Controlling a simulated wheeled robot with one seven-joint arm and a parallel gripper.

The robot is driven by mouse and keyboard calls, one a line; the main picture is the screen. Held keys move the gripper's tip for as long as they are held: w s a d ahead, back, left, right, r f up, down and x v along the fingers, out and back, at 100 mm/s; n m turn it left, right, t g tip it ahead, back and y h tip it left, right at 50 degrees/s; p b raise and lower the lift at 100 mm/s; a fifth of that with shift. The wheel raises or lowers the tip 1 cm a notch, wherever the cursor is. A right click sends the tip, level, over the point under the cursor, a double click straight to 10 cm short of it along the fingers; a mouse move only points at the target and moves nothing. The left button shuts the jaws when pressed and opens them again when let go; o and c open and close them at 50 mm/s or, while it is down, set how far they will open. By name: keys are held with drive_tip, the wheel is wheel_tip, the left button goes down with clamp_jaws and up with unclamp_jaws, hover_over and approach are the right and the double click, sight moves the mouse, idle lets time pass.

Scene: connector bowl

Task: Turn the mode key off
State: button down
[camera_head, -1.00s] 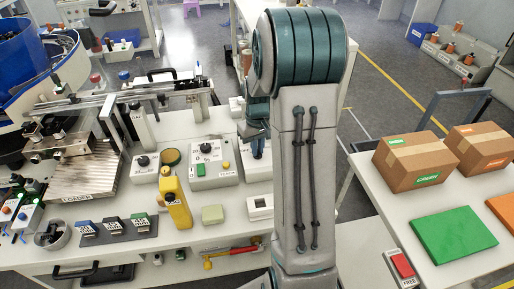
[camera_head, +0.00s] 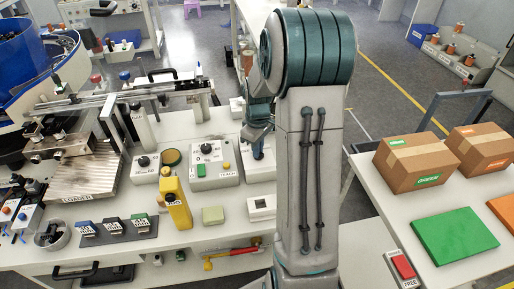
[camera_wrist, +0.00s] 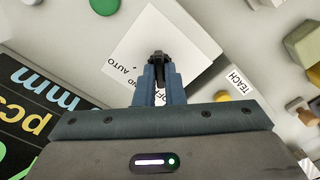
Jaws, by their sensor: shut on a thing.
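The mode key (camera_wrist: 158,58) is a small dark piece standing on a white plate (camera_wrist: 135,45) in the wrist view. The plate carries the word AUTO at its left and a partly hidden label by my fingers that seems to read OFF. My gripper (camera_wrist: 158,72) is shut on the key, with its blue fingers either side of it. In the head view my gripper (camera_head: 257,149) reaches down onto the white key box (camera_head: 264,170), and the key itself is hidden there. The key's exact pointing is hard to read.
Left of the key box stands a grey control box (camera_head: 214,180) with a dial, a green button and a yellow button by a TEACH label. A yellow pendant (camera_head: 177,205), a pale green block (camera_head: 213,215) and a small white display box (camera_head: 262,207) lie in front.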

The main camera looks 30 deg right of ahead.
drive_tip(key=c, duration=1.5)
unclamp_jaws()
wheel_tip(320, 180, up, 14)
drive_tip(key=shift+f, duration=0.1)
